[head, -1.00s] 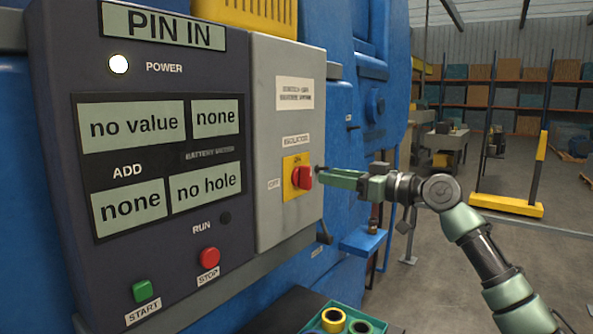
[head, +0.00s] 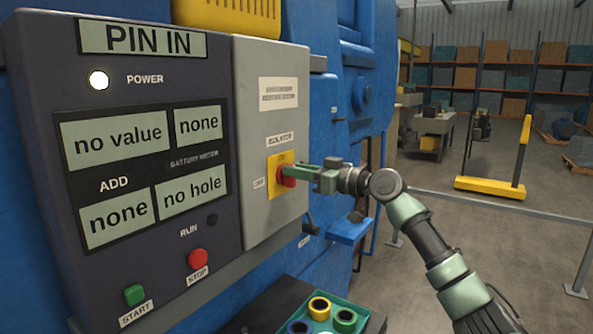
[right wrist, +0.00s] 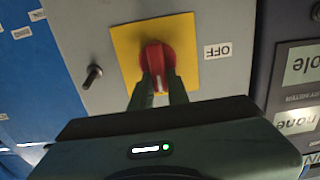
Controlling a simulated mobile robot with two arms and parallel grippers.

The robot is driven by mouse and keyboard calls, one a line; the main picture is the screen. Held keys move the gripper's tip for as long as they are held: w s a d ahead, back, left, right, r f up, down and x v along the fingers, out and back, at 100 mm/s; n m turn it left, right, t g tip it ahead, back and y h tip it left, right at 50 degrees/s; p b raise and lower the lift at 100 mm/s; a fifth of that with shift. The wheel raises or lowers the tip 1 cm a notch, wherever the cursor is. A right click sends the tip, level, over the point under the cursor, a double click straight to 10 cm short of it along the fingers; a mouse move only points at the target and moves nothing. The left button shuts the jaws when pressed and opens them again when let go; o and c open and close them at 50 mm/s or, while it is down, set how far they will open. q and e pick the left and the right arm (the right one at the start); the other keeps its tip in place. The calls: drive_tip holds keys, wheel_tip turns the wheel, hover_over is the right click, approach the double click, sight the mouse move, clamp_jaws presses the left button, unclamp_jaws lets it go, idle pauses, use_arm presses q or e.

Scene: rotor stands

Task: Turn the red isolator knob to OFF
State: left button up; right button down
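The red isolator knob (head: 287,176) sits on a yellow plate (head: 273,188) on the grey box (head: 258,72), with an OFF label (head: 259,183) to its left. My right gripper (head: 296,172) is at the knob, coming from the right. In the right wrist view the red knob (right wrist: 155,60) shows its grip bar upright in the picture, between the two fingertips (right wrist: 160,86), which look closed on it. The upside-down OFF label (right wrist: 218,51) is to the right of the plate there, and the bar does not point at it. My left gripper is not in view.
A dark panel (head: 222,262) left of the grey box has a lit power lamp (head: 98,80), a green START button (head: 134,294) and a red STOP button (head: 198,259). A tray (head: 361,317) with coloured rings stands below. A small bolt (right wrist: 92,76) sticks out beside the plate.

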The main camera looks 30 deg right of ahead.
drive_tip(key=n+b, duration=0.4)
drive_tip(key=n, duration=0.2)
drive_tip(key=a+f+n+b, duration=0.1)
drive_tip(key=n+b, duration=0.3)
drive_tip(key=n, duration=0.2)
drive_tip(key=n+b, duration=0.4)
drive_tip(key=n, duration=0.2)
drive_tip(key=shift+s+a+f, duration=0.35)
drive_tip(key=shift+f, duration=0.05)
idle(0.5)
drive_tip(key=c, duration=1.4)
unclamp_jaws()
drive_tip(key=shift+w, duration=0.1)
drive_tip(key=shift+o, duration=0.2)
